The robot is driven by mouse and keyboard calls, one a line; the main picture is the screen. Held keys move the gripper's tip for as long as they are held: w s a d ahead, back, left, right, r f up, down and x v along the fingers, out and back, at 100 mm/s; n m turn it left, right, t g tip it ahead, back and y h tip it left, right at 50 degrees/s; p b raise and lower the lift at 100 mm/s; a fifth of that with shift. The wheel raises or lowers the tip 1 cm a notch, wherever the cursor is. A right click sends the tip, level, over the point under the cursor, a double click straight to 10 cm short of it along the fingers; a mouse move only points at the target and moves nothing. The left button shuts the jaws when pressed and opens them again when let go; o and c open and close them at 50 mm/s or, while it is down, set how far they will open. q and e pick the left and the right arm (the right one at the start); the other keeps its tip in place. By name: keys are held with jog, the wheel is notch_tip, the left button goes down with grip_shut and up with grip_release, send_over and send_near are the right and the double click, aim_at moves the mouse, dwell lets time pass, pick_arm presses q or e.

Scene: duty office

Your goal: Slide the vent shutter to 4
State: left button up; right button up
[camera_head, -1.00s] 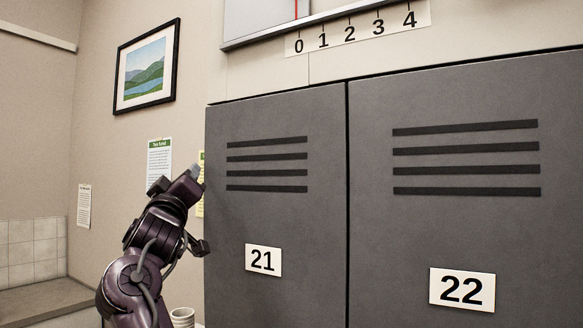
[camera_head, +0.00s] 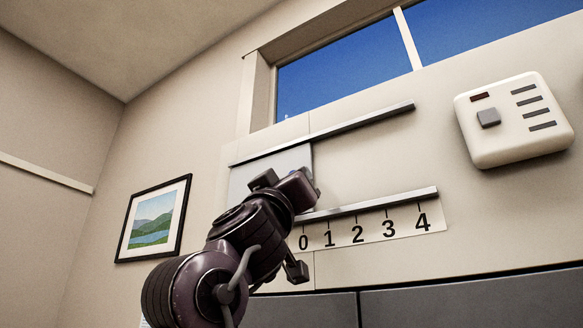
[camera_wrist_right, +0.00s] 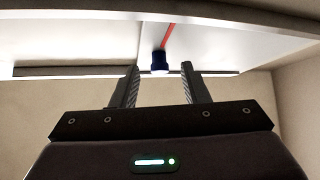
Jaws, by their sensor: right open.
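The vent shutter (camera_head: 290,158) is a pale plate between two rails at the left end of the track, above the lockers. Its right edge stands near the 0 of the number scale (camera_head: 373,229), which runs 0 to 4 to the right. My right gripper (camera_head: 287,179) is in front of the shutter and hides its lower part. In the right wrist view the shutter (camera_wrist_right: 207,48) shows a red line and a dark blue knob (camera_wrist_right: 160,62). The open fingers (camera_wrist_right: 160,68) are on either side of the knob; I cannot tell if they touch it. My left gripper is out of view.
The upper rail (camera_head: 365,120) and lower rail (camera_head: 370,205) run right past 4, with bare wall between. A white control box (camera_head: 513,120) hangs further right. A window (camera_head: 345,75) is above, grey lockers (camera_head: 460,300) below, and a framed picture (camera_head: 153,220) at left.

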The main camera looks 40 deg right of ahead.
jog(key=shift+w+d+r, duration=0.25)
jog(key=shift+d+r, duration=0.15)
jog(key=shift+a, duration=0.1)
jog(key=shift+c, duration=1.1)
grip_shut()
